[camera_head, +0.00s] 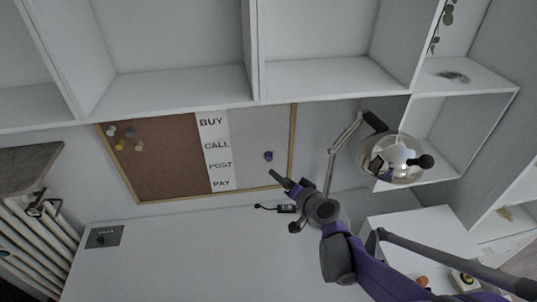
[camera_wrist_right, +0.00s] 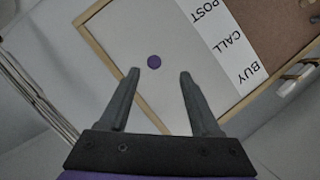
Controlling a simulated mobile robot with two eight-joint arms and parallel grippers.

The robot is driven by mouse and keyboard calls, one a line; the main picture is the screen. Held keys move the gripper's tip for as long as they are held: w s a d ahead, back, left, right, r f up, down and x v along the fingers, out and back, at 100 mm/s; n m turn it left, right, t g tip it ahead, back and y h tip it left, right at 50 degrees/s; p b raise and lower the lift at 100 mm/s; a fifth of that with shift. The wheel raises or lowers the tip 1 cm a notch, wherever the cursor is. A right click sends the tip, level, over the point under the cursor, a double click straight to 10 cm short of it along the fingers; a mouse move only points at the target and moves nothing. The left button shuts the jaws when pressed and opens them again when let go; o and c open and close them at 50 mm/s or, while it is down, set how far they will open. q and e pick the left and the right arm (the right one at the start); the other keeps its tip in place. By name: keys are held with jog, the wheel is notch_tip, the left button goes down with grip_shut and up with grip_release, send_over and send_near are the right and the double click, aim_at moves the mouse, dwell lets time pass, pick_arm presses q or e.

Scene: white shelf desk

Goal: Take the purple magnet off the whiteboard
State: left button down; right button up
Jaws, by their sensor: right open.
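The purple magnet (camera_head: 268,156) sits on the whiteboard (camera_head: 262,125), the right part of a wood-framed board whose left part is cork. In the right wrist view the magnet (camera_wrist_right: 154,62) shows as a small purple disc. My right gripper (camera_head: 279,180) is just below and right of the magnet in the head view. In the right wrist view its two fingers (camera_wrist_right: 160,75) are apart with nothing between them. The magnet appears just beyond the fingertips, nearer the left finger, and I see no contact. My left gripper is not in view.
White shelves (camera_head: 180,88) overhang the board. A silver desk lamp (camera_head: 392,158) stands right of my right gripper. A small black device with a cable (camera_head: 286,208) lies below the board. The white desk (camera_head: 190,250) is largely clear on the left. Several pins (camera_head: 122,145) are on the cork.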

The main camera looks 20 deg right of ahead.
aim_at(270, 158)
jog(key=shift+m, duration=0.4)
jog(key=shift+w+d+r+x, duration=0.15)
jog(key=shift+d+x, duration=0.25)
jog(key=shift+x, duration=1.5)
jog(key=shift+d+r+x, duration=0.1)
jog(key=shift+d+x, duration=0.3)
jog(key=shift+x, duration=1.5)
jog(key=shift+w+d+r+x, duration=0.15)
jog(key=shift+d+x, duration=0.25)
jog(key=shift+x, duration=1.55)
jog(key=shift+s, duration=0.15)
grip_shut()
